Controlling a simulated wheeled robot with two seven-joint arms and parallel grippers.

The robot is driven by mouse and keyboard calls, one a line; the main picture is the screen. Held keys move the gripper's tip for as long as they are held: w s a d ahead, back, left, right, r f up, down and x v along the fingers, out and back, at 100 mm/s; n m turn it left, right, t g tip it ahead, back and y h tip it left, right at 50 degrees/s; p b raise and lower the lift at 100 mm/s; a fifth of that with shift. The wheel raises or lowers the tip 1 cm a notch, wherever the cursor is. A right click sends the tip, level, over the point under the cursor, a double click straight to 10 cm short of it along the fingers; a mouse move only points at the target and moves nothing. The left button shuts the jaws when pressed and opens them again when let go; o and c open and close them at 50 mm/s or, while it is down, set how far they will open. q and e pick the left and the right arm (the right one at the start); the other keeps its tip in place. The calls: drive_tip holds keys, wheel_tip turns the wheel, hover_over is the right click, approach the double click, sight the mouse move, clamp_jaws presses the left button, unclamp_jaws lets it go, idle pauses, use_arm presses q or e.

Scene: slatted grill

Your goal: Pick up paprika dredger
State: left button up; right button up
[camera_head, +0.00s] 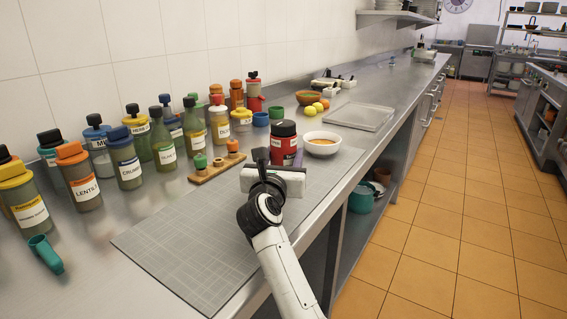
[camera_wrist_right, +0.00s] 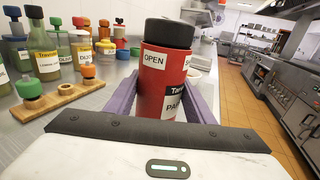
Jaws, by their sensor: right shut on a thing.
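The paprika dredger (camera_head: 284,138) is a red cylinder with a black lid, upright just beyond my right gripper in the head view. In the right wrist view the dredger (camera_wrist_right: 167,75) fills the middle, with white labels, one reading "OPEN" and one starting "PA". My right gripper (camera_head: 283,160) is shut on it, with a purple finger on each side of its body. The dredger's base is hidden behind the gripper, so I cannot tell whether it touches the counter. My left gripper is not in view.
A grey cutting mat (camera_head: 190,252) lies on the steel counter. A wooden rack (camera_head: 216,170) with small stoppers stands left of the gripper, with several labelled bottles (camera_head: 128,160) behind. A white bowl (camera_head: 322,145) is close to the dredger's right. A tray (camera_head: 360,117) lies farther back.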

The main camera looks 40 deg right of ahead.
wheel_tip(320, 180, up, 14)
drive_tip(key=shift+r+p, duration=0.1)
drive_tip(key=shift+p, duration=0.55)
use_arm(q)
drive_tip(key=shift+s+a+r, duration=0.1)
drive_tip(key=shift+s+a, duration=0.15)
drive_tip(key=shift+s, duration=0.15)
use_arm(e)
drive_tip(key=shift+r, duration=0.75)
use_arm(q)
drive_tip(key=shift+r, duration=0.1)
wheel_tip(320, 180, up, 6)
drive_tip(key=p, duration=0.6)
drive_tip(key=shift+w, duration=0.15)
use_arm(e)
wheel_tip(320, 180, up, 7)
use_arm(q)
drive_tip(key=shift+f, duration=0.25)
